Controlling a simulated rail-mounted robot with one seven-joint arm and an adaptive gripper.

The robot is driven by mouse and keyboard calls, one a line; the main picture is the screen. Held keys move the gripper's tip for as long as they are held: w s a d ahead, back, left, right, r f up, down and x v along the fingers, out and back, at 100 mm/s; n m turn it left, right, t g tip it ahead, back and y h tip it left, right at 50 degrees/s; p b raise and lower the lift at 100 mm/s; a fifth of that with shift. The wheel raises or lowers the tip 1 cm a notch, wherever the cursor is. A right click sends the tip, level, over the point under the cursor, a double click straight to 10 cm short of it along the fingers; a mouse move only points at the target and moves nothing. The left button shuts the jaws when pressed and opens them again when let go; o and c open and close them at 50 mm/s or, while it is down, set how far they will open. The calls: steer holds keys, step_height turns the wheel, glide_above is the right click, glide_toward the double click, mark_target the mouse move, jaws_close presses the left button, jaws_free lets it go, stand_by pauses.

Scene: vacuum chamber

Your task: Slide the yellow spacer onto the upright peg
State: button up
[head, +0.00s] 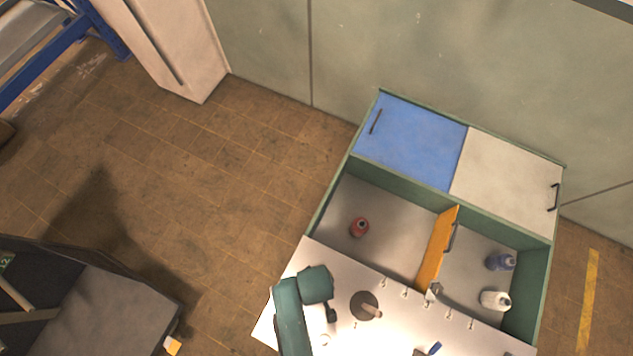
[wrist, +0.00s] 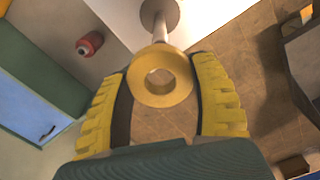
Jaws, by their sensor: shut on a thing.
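The yellow spacer (wrist: 136,86) is a thick ring with a round hole, held between the two yellow ribbed fingers of my gripper (wrist: 160,82) in the wrist view. The upright peg (wrist: 159,27) is a pale rod on a round brown base (wrist: 174,11), just beyond the spacer's upper edge in that picture. The spacer overlaps the peg's near end in view; the hole shows floor, not the peg. In the head view the peg (head: 372,311) stands on the white worktop, right of my arm. The spacer cannot be made out there.
The white worktop (head: 400,335) carries small hooks and a blue item (head: 434,348). Behind it, an open cabinet (head: 390,215) holds a red bottle (head: 359,227), a blue bottle (head: 500,262) and a white bottle (head: 495,300).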

steer(key=shift+r+p, duration=0.2)
steer(key=shift+p, duration=0.25)
step_height(320, 180, down, 6)
steer(key=b, duration=0.4)
steer(key=shift+f, duration=0.1)
steer(key=shift+p, duration=0.65)
stand_by(0.9)
steer(key=shift+f+b, duration=1.8)
steer(key=shift+f, duration=0.65)
steer(key=shift+f+b, duration=1.85)
steer(key=shift+f, duration=0.65)
steer(key=shift+f, duration=0.1)
